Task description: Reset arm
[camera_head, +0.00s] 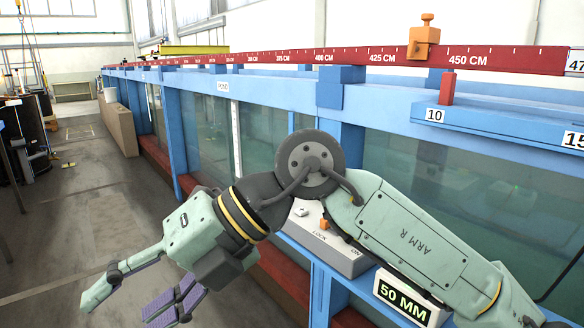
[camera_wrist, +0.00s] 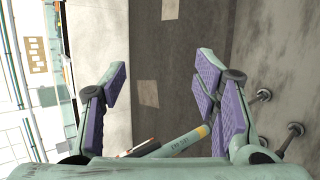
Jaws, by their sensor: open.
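My gripper (camera_head: 130,298) is at the lower left of the head view, out over the floor on the aisle side of the flume. Its fingers are spread apart with nothing between them. In the wrist view the purple-padded fingers of my gripper (camera_wrist: 160,100) stand wide apart, with bare floor beyond them. My arm (camera_head: 400,235) is bent and crosses in front of the flume's glass side, hiding part of it. The wrist is turned down and to the left.
The glass flume (camera_head: 255,130) runs along the right, with a red centimetre rail (camera_head: 350,57) on top. An orange clamp (camera_head: 423,40) stands on the rail near 450 CM. A control box (camera_head: 335,248) and a "50 MM" display (camera_head: 404,297) sit behind my arm. The floor (camera_head: 90,205) at left is mostly clear.

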